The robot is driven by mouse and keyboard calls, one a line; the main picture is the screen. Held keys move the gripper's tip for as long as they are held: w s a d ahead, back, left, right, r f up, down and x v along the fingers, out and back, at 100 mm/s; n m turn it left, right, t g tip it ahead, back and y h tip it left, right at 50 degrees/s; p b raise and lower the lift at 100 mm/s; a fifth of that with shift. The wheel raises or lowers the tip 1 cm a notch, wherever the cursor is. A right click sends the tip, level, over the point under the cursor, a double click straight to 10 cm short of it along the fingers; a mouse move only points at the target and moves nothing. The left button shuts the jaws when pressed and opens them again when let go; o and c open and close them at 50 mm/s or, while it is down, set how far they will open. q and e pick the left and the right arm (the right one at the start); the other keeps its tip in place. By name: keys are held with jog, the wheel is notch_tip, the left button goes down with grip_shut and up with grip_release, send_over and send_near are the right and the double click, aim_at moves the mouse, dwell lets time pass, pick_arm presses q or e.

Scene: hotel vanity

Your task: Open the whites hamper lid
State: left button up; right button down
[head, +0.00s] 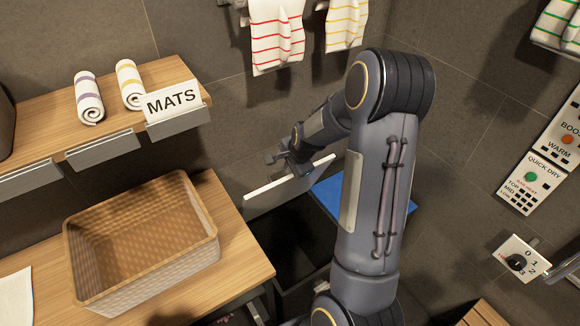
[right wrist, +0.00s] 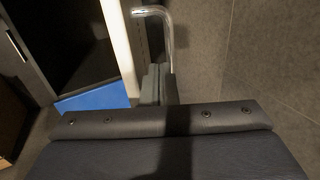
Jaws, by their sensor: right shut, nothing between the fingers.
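The white hamper lid (head: 290,185) stands raised and tilted at the back of the dark hamper opening (head: 285,240) in the head view. In the right wrist view the white lid (right wrist: 120,45) shows as a pale upright strip left of the fingers. My right gripper (head: 278,158) is by the lid's upper edge, shut and empty. Its closed fingers (right wrist: 158,85) show in the right wrist view; I cannot tell whether they touch the lid. My right arm hides part of the hamper. My left gripper is not in view.
A blue panel (head: 330,195) lies right of the white lid, partly behind my arm. A wicker basket (head: 145,285) stands on the wooden counter at left. A shelf with rolled towels and a MATS sign (head: 172,100) is above. A chrome bar (right wrist: 168,30) is near the fingers.

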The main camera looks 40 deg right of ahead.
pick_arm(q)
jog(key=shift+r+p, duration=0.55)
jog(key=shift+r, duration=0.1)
pick_arm(e)
jog(key=w+r, duration=0.1)
jog(key=w, duration=0.7)
jog(key=shift+d+r, duration=0.35)
jog(key=shift+d, duration=0.05)
